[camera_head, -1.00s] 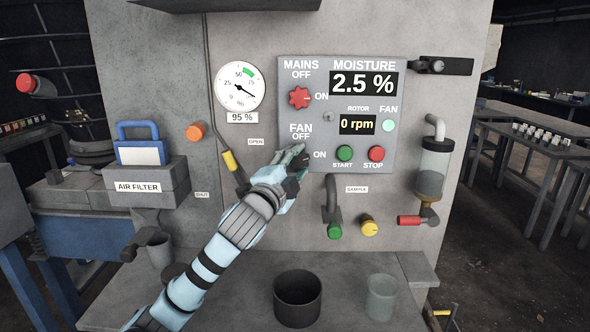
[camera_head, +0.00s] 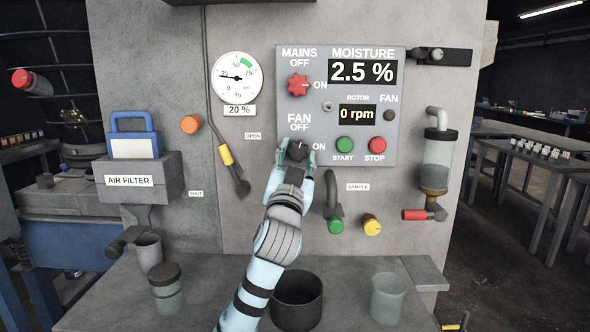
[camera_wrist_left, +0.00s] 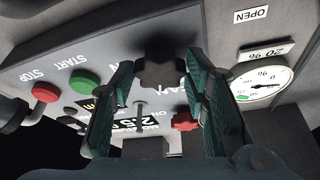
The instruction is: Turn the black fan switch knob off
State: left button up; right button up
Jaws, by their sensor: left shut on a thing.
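The black fan switch knob (camera_head: 298,151) sits low on the grey control panel (camera_head: 392,62), below the FAN OFF label. In the left wrist view the lobed knob (camera_wrist_left: 162,70) shows between the fingers. My left gripper (camera_head: 296,158) is shut on the knob, one finger on each side of it. Which way the knob points is hard to tell. The fan lamp (camera_head: 389,116) is dark. The round gauge (camera_head: 236,78) reads 20 % on its label. My right gripper is not in view.
A red mains knob (camera_head: 298,85) is above, and green START (camera_head: 344,145) and red STOP (camera_head: 375,146) buttons are to the right. A pipe with green and yellow knobs hangs below. A dark cup (camera_head: 297,300) and a clear jar (camera_head: 388,298) stand on the ledge.

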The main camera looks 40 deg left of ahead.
pick_arm(q)
jog(key=shift+w+d+f+n+g+y+b, duration=0.1)
jog(key=shift+n+g+y+b, duration=0.25)
jog(key=shift+n+y+b, duration=0.65)
jog(key=shift+f+n+g+y+b, duration=0.15)
jog(key=shift+n+g+b, duration=0.25)
jog(key=shift+n, duration=1.2)
jog(key=shift+r+y, duration=0.1)
jog(key=shift+y, duration=0.15)
jog(key=o, duration=1.1)
jog(key=shift+r, duration=0.1)
jog(key=v, duration=1.2)
